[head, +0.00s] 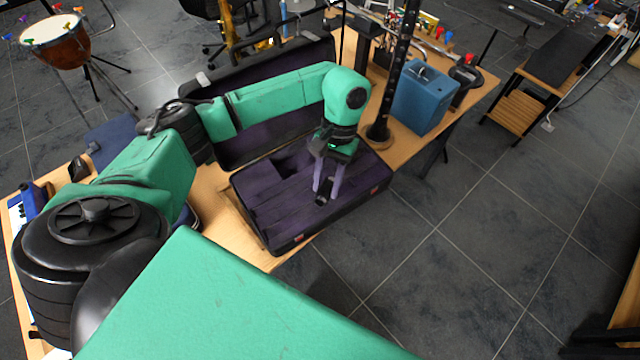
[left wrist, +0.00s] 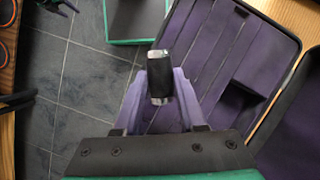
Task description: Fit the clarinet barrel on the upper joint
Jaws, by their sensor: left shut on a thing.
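My left gripper (head: 326,190) points down over the open, purple-lined instrument case (head: 262,207), with its two pale purple fingers shut on a short black barrel (head: 321,200). In the left wrist view the barrel (left wrist: 160,73) sits between the fingertips of the left gripper (left wrist: 160,85), with bright metal rings at its ends. It appears to be held above the case, near its front right part; the exact height is hard to tell. I cannot make out the upper joint in either view.
The case's raised lid (head: 240,148) stands behind it on the wooden table (head: 212,185). A tall black post on a round wooden base (head: 378,133) and a blue box (head: 424,98) stand to the right. Open tiled floor (head: 430,270) lies in front and right.

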